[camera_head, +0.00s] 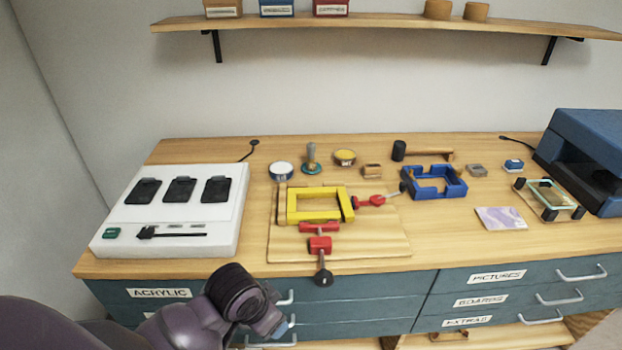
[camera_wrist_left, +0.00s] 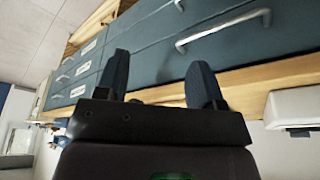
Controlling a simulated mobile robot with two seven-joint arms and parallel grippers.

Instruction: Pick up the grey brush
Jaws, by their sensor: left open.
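No thing is plainly a grey brush. A small upright grey piece on a teal round base (camera_head: 311,160) stands behind the yellow frame, and a small grey block (camera_head: 477,170) lies right of the blue holder; I cannot tell whether either is the brush. My left gripper (camera_wrist_left: 161,85) is open and empty, its two dark blue fingers apart in front of the drawer fronts. In the head view, my left arm is low at the front, below the bench edge, with the fingers mostly hidden. My right gripper is not in view.
A white panel (camera_head: 221,235) with black items lies at the left of the bench (camera_head: 440,237). A yellow frame (camera_head: 290,205) with red clamps sits mid-bench. A blue holder (camera_head: 450,187) and blue machine (camera_head: 585,140) are further right. Drawer handles (camera_head: 582,273) stick out in front.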

